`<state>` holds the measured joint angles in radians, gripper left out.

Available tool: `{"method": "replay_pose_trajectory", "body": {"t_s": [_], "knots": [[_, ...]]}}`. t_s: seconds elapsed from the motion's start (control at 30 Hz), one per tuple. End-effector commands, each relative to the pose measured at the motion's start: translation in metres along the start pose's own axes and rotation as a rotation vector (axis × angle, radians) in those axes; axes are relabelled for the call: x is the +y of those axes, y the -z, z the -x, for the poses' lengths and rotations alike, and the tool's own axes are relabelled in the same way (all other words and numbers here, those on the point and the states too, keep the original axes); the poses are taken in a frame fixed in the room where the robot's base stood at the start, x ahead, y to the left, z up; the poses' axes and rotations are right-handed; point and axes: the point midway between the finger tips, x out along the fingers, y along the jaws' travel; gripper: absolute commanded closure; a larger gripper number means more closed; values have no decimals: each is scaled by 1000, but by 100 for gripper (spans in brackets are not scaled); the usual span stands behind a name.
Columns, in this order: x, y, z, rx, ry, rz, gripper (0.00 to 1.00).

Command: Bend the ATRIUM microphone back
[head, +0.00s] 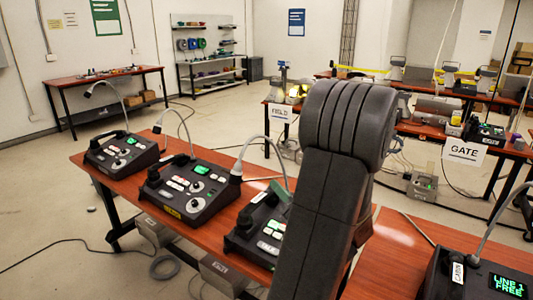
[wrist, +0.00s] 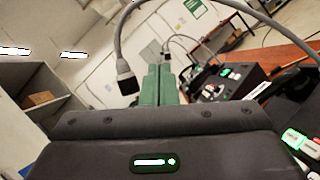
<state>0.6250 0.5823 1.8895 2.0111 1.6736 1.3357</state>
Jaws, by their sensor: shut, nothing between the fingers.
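Several dark paging phones with gooseneck microphones stand on the red-brown table in the head view: a far-left phone (head: 122,155), a middle phone (head: 187,190) and a nearer phone (head: 258,235) partly behind my arm. None of their labels reads clearly as ATRIUM, so I cannot tell which microphone it is. In the wrist view a grey gooseneck arches over the top, its dark microphone head (wrist: 127,82) hanging left of my gripper's green fingers (wrist: 158,72). The fingers are together and empty, apparently apart from that head. The head view hides my gripper behind my arm.
Another phone (head: 480,275) with a "LINE 1 FREE" screen stands at the right. Signs reading FIELD (head: 280,112) and GATE (head: 464,151) hang on tables behind. Cables lie on the floor. A phone (wrist: 228,82) also stands right of the fingers in the wrist view.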

Motion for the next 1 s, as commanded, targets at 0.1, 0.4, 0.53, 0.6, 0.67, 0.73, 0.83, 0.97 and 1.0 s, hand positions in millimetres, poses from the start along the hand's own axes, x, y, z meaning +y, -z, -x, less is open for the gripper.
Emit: {"method": "replay_pose_trajectory", "body": {"t_s": [0.1, 0.4, 0.53, 0.6, 0.67, 0.73, 0.83, 0.97, 1.0], "knots": [[0, 0, 0, 1, 1, 0, 100], [1, 0, -31, 3, -1, 1, 100], [2, 0, -58, 4, -3, 0, 100], [2, 0, -73, 4, -2, 0, 100], [1, 0, -86, 4, -1, 0, 100], [2, 0, -100, 4, -2, 0, 100], [1, -17, -106, 0, 1, 4, 100], [0, -31, -109, 0, 2, 3, 100], [0, -33, -109, 0, 2, 3, 100]]}}
